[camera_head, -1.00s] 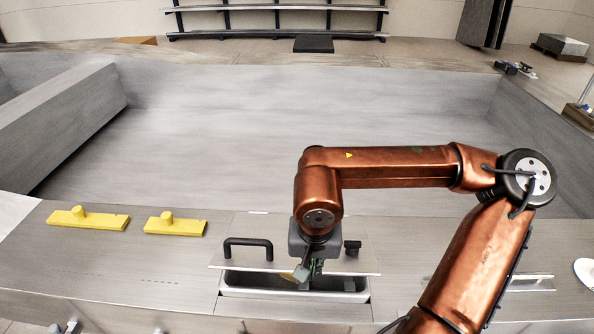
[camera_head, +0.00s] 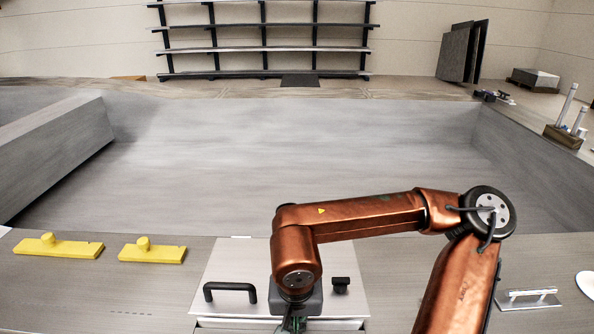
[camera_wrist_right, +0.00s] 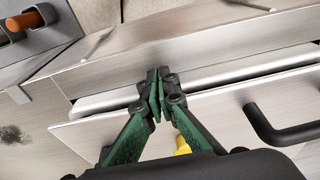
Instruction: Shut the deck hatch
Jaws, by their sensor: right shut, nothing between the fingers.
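The deck hatch lid (camera_head: 240,262) is a pale metal panel hinged at its far edge, with a black bar handle (camera_head: 229,289) and a small black knob (camera_head: 340,285). It looks nearly down but slightly raised at its near edge. In the right wrist view, the lid (camera_wrist_right: 222,118) and handle (camera_wrist_right: 283,130) show beside the pale rim (camera_wrist_right: 110,102) of the opening. My right gripper (camera_wrist_right: 157,95) is shut and empty, its green fingertips at the lid's near edge. Whether they touch it I cannot tell. The head view hides part of the lid behind my right arm. My left gripper is not in view.
Two yellow blocks with round knobs, a left one (camera_head: 58,246) and a right one (camera_head: 152,251), lie on the deck left of the hatch. A metal plate with a handle (camera_head: 529,298) lies at right. Behind the deck is a wide, empty recess (camera_head: 290,150).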

